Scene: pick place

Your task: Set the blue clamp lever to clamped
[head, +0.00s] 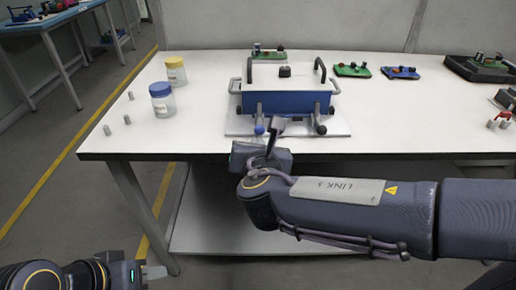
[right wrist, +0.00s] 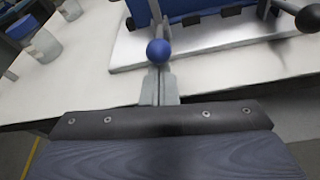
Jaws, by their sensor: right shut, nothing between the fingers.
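The blue clamp lever has a round blue knob (head: 259,129), low at the left front of a blue box with a white lid (head: 285,103). My right gripper (head: 275,124) is at the box's front, close to the knob. In the right wrist view the shut, empty grey fingers (right wrist: 159,82) point at the blue knob (right wrist: 158,50), which shows just beyond their tips. Whether they touch it I cannot tell. My left gripper (head: 151,272) is at the bottom left, far from the box; its opening is unclear.
A second lever with a black knob (head: 320,129) is at the box's right front; it also shows in the right wrist view (right wrist: 308,18). The box stands on a pale plate (head: 340,128). Jars (head: 163,104) and small pegs stand left. Green and blue boards lie behind.

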